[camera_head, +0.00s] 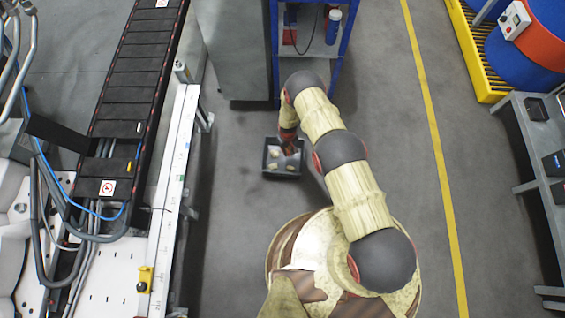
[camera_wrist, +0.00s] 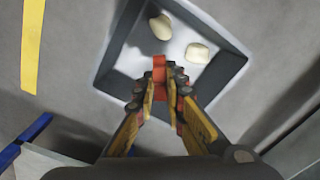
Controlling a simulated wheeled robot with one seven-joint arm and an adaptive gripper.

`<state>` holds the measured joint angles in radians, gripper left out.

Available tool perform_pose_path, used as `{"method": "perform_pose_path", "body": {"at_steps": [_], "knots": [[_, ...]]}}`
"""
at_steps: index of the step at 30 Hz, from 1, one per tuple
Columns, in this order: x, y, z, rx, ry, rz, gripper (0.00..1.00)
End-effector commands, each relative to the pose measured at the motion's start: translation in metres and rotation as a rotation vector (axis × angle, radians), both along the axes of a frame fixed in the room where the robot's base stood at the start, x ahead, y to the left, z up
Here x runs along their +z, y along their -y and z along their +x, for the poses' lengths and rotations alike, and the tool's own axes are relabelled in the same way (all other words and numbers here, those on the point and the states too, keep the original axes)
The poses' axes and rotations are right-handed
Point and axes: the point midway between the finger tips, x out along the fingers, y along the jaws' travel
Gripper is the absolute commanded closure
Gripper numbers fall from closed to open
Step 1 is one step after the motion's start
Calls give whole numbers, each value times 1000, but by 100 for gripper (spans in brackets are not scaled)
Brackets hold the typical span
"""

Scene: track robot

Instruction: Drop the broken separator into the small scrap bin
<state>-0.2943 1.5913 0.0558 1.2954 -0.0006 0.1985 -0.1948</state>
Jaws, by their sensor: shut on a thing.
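The small scrap bin (camera_head: 282,176) is a dark, open-topped box on the floor near the middle of the head view. In the wrist view its dark wall (camera_wrist: 228,70) and light inner floor show. My gripper (camera_wrist: 167,84) points down over the bin's opening. Its fingers are shut on an orange-red piece, the separator (camera_wrist: 159,68), which shows at the fingertips. In the head view my gripper (camera_head: 290,149) is over the bin and the separator is hard to make out. I cannot tell how high it is held.
Two pale lumps (camera_wrist: 197,52) lie inside the bin. A conveyor (camera_head: 138,75) with a white side rail runs along the left. A grey cabinet (camera_head: 232,50) and a blue-framed shelf (camera_head: 340,60) stand behind the bin. Open floor lies right, towards the yellow line (camera_head: 440,170).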

Motion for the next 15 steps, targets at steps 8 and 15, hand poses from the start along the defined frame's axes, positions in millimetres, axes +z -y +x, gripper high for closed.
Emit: {"method": "perform_pose_path", "body": {"at_steps": [8, 15], "knots": [[1, 0, 0, 0, 0, 0, 84], [1, 0, 0, 0, 0, 0, 70]]}}
